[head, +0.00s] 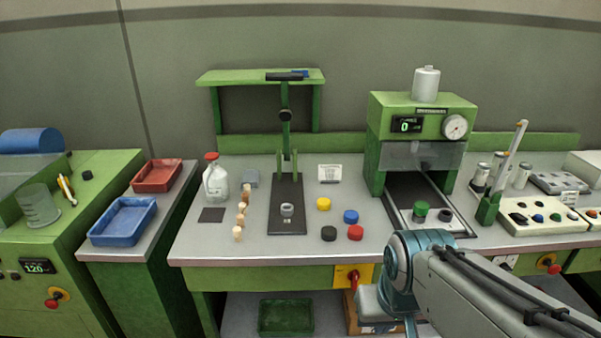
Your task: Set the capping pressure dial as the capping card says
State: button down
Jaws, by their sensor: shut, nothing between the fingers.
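The green machine (422,108) at the back right has a round white dial (455,127) with a dark pointer, too small to read. Left of the dial, a dark display (407,126) shows a green 0. A small white card (330,173) with dark print stands on the workbench left of the machine; I cannot read it or tell whether it is the capping card. My arm comes in from the lower right, with its teal joint in front of the bench's front edge. My gripper's fingers do not show, and nothing of mine touches the dial.
Yellow (323,203), blue (351,216), red (355,232) and black (329,233) caps lie on the bench. A black press stand (287,210) is left of them. A control panel (540,216) with coloured knobs lies right of the machine. A pen holder (488,208) stands between.

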aim_at(505, 265)
jog(key=u, duration=2)
jog(key=k, duration=1.25)
jog(key=z, duration=2.1)
jog(key=i, duration=0.5)
jog(key=u, duration=0.05)
